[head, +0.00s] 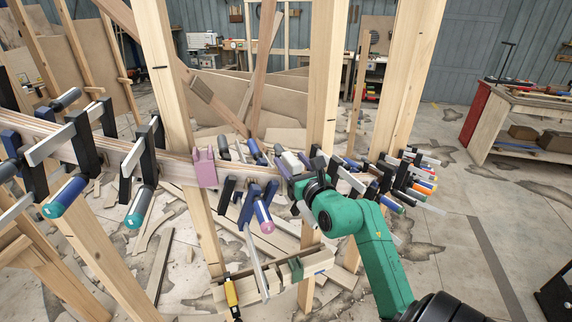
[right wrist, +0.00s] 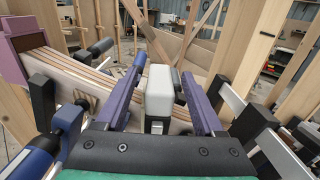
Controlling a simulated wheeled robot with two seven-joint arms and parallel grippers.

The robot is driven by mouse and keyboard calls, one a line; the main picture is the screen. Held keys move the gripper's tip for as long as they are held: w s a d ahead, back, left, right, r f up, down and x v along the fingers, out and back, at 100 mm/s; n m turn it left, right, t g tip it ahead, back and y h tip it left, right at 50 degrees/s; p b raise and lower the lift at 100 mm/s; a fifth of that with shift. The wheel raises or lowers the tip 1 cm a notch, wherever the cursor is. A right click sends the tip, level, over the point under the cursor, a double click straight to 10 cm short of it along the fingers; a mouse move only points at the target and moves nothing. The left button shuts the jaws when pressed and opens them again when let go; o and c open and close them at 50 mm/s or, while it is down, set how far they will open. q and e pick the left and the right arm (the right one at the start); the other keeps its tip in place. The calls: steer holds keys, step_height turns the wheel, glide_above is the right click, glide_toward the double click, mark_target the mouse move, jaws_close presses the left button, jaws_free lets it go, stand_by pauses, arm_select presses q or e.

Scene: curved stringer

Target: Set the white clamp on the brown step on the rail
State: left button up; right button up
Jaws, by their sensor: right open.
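The white clamp (right wrist: 159,92) sits on the curved laminated stringer (right wrist: 75,75), between the two purple fingers of my right gripper (right wrist: 161,72). The fingers are open, with a gap visible on its right side. In the head view the clamp's white top (head: 291,161) shows beside my right gripper (head: 300,176), at the stringer's middle; its lower part is hidden. A low wooden rail (head: 317,262) below carries small blocks, among them a brownish one (head: 272,275) that looks like the brown step. My left gripper is not in view.
A pink block (head: 205,168) sits left of the white clamp. Upright wooden posts (head: 325,75) stand close behind. A green block (head: 296,268) and yellow clamp (head: 231,294) are on the low rail.

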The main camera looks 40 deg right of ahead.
steer(key=shift+w+d+r, duration=0.1)
steer(key=shift+w+d, duration=0.1)
steer(key=shift+w, duration=0.45)
steer(key=shift+w+f, duration=0.2)
steer(key=shift+f, duration=0.1)
steer(key=shift+s+r, duration=0.1)
jaws_close()
steer(key=shift+r, duration=0.1)
stand_by(0.4)
